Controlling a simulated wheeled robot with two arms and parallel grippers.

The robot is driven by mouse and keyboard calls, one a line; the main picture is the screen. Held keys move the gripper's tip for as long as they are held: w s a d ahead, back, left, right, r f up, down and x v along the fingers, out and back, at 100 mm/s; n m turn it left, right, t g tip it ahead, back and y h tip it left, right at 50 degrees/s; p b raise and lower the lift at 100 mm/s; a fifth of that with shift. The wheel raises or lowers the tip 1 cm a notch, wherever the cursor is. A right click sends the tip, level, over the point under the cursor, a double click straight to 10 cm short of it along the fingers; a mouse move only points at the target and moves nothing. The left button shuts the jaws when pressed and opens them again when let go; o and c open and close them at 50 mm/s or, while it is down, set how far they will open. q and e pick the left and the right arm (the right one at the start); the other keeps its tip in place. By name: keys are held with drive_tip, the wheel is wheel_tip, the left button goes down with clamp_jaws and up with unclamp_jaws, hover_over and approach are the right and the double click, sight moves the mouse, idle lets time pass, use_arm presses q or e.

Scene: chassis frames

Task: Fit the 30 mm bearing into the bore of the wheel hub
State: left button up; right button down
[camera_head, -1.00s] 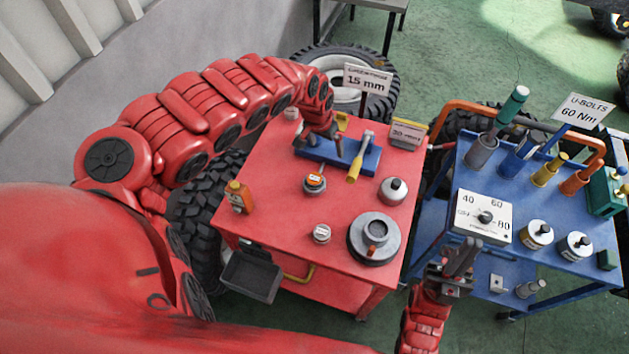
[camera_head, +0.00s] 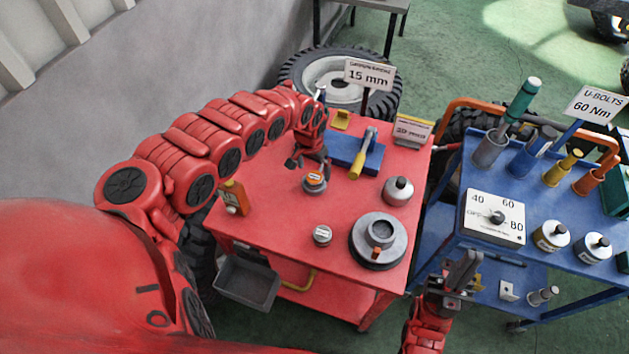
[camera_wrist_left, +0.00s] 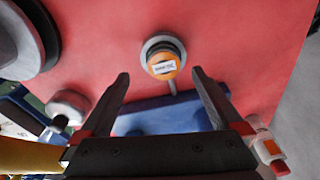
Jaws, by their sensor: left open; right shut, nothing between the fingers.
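The wheel hub (camera_head: 379,258) looks like the wide grey ring with a raised centre at the front right of the red cart. A small round part with an orange top and white label (camera_head: 314,178) stands on the cart; it also shows in the left wrist view (camera_wrist_left: 164,66), on a grey round base. I cannot read its label, nor tell whether it is the 30 mm bearing. My left gripper (camera_head: 308,162) is open and empty just behind it; in the wrist view the part appears between and beyond the fingertips. My right gripper (camera_head: 468,262) is shut and empty beside the blue cart.
A blue tray (camera_head: 345,150) with a yellow-handled tool lies behind. The blue cart (camera_head: 505,262) stands to the right.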

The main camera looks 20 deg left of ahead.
sight(314, 177)
use_arm(q)
drive_tip(key=shift+w+f+p, duration=0.2)
drive_tip(key=shift+f, duration=0.5)
drive_tip(key=shift+w+f+p, duration=0.2)
drive_tip(key=shift+f, duration=0.55)
drive_tip(key=shift+w+f+p, duration=0.2)
drive_tip(key=shift+f, duration=0.5)
drive_tip(key=shift+a+f, duration=0.2)
drive_tip(key=shift+f, duration=0.3)
clamp_jaws()
